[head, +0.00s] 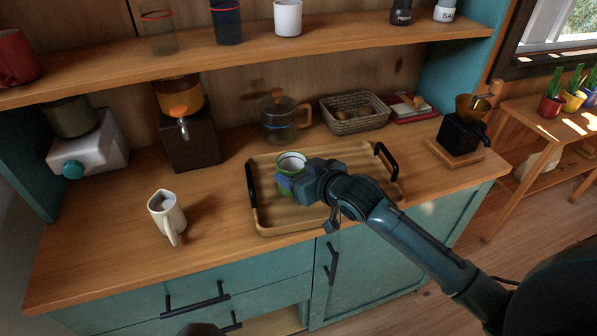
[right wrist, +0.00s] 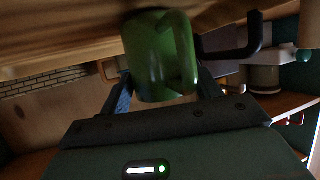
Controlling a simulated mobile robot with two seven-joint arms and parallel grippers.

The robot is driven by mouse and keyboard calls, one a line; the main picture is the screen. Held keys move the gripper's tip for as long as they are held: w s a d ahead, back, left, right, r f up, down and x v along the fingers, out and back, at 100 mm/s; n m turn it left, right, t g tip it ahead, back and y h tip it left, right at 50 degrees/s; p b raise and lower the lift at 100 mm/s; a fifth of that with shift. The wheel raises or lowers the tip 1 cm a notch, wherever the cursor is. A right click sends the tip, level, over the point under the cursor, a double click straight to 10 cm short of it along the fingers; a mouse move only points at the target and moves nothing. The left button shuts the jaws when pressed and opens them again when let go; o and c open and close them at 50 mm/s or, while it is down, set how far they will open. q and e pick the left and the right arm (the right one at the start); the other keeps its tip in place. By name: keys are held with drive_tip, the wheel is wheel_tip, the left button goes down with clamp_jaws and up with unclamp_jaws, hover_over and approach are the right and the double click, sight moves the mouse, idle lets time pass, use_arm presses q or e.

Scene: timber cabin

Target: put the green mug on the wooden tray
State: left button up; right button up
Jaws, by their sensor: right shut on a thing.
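The green mug (head: 291,161), pale inside, is over the left part of the wooden tray (head: 275,228), which has black handles at both ends. My right gripper (head: 290,183) is shut on the mug from the front right and hides part of it. In the right wrist view the mug (right wrist: 150,62) is between the two fingers, its handle showing, close against a wooden surface. I cannot tell whether its base touches the tray. My left gripper is not in view.
A cream mug (head: 168,214) stands left of the tray. Behind the tray are a glass teapot (head: 280,122) and a wicker basket (head: 352,114). A coffee stand (head: 463,130) is at the right. The tray's right part looks empty where visible.

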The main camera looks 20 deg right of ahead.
drive_tip(key=shift+f, duration=0.1)
drive_tip(key=o, duration=1.1)
drive_tip(key=v, duration=1.2)
drive_tip(key=shift+s, duration=0.1)
